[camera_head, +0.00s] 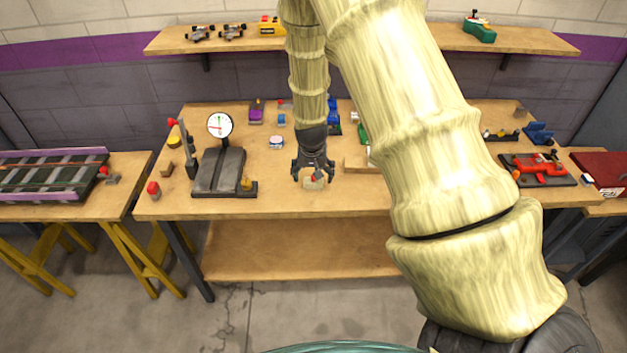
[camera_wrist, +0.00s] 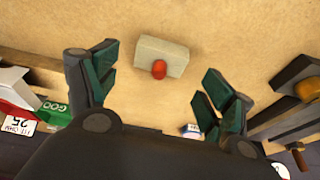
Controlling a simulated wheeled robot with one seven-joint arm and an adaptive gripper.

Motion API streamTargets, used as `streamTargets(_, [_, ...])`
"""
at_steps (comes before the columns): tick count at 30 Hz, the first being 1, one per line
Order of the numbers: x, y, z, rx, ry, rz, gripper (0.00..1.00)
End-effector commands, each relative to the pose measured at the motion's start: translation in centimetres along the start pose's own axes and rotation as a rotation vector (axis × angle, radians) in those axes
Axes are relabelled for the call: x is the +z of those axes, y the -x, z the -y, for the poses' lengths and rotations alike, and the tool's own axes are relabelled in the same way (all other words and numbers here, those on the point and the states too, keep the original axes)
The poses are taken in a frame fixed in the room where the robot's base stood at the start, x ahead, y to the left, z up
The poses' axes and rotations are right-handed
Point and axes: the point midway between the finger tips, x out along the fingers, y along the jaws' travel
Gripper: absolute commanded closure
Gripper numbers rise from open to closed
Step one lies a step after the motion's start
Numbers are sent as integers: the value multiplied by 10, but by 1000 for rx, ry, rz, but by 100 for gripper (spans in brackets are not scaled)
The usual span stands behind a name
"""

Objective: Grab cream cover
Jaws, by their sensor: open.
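The cream cover (camera_head: 310,185) is a small pale block with a red knob, lying on the workbench near its front edge. In the wrist view the cream cover (camera_wrist: 150,50) lies slightly tilted beyond the fingertips, with its red knob on the side towards me. My gripper (camera_head: 314,178) points down over the cover, its fingers on either side of it in the head view. In the wrist view my gripper (camera_wrist: 158,75) is open, with nothing between its fingers. I cannot tell the exact height of the fingertips above the cover.
A dark grey stand with a round dial (camera_head: 220,125) is left of the cover. A wooden block or tray (camera_head: 355,163) is close on the right, partly hidden by my arm. Bare bench surrounds the cover.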

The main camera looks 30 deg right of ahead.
Motion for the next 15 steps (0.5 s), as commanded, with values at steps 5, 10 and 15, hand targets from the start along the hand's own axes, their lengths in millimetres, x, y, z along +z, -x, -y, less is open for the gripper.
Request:
streamTargets(5, [2, -16, -2, 0, 0, 1, 18])
streamTargets(10, [2, -28, -1, -1, 1, -1, 18])
streamTargets(15, [2, -33, -1, -1, 1, -1, 18])
